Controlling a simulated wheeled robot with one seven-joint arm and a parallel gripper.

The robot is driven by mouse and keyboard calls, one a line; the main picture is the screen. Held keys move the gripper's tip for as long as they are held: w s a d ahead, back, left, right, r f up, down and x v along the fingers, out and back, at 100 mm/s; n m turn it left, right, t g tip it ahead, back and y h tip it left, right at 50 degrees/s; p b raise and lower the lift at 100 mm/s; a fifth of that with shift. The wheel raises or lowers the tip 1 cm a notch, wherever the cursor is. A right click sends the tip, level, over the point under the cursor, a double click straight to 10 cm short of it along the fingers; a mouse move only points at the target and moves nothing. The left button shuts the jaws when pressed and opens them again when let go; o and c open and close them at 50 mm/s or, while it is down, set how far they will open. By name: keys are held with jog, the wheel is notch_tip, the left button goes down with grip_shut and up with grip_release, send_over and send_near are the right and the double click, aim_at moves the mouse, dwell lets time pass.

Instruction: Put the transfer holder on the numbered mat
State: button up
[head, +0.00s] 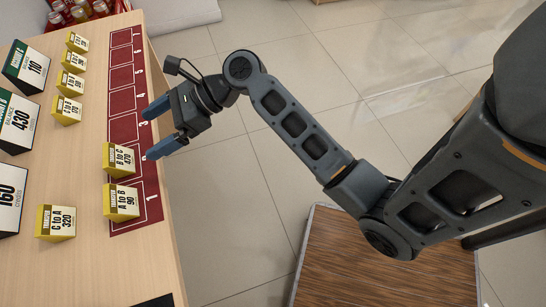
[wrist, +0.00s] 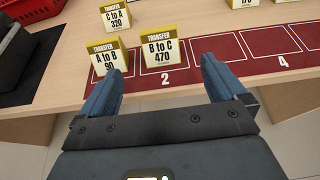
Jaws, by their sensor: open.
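The dark red numbered mat (head: 121,76) runs along the counter edge. A yellow-and-white transfer holder "A to B 90" (head: 121,202) stands on square 1, and the "B to C 470" holder (head: 118,160) stands on square 2. Both also show in the wrist view, "A to B" (wrist: 110,57) left of "B to C" (wrist: 160,47). The "C to A 320" holder (head: 56,222) stands on bare wood, off the mat. My gripper (head: 151,131) is open and empty at the mat's outer edge. In the wrist view its fingers (wrist: 157,72) point toward "B to C", apart from it.
Several more yellow holders (head: 67,110) stand on the wooden counter (head: 92,128) beyond the mat. Large balance signs reading 110 (head: 27,67), 430 (head: 18,121) and 160 (head: 8,198) line the left. A red basket (wrist: 17,10) is at the wrist view's corner. Squares 3 onward are bare.

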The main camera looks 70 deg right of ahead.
jog(key=s+a+f+n+h, duration=0.1)
jog(key=s+f+n+h, duration=0.3)
jog(key=s, duration=0.4)
jog(key=s+f+n+h, duration=0.35)
jog(key=s+n, duration=0.25)
jog(key=s, duration=0.2)
jog(key=s+a+r+n+t, duration=0.2)
jog(key=s+r+n, duration=0.4)
jog(key=n, duration=0.3)
jog(key=s+a+r+n+t, duration=0.2)
jog(key=s+a+r+n, duration=0.1)
jog(key=s+r+n, duration=0.4)
jog(key=s+n, duration=0.2)
jog(key=shift+s+a+r+n, duration=0.2)
jog(key=shift+s+a+n, duration=0.05)
jog(key=shift+n, duration=0.15)
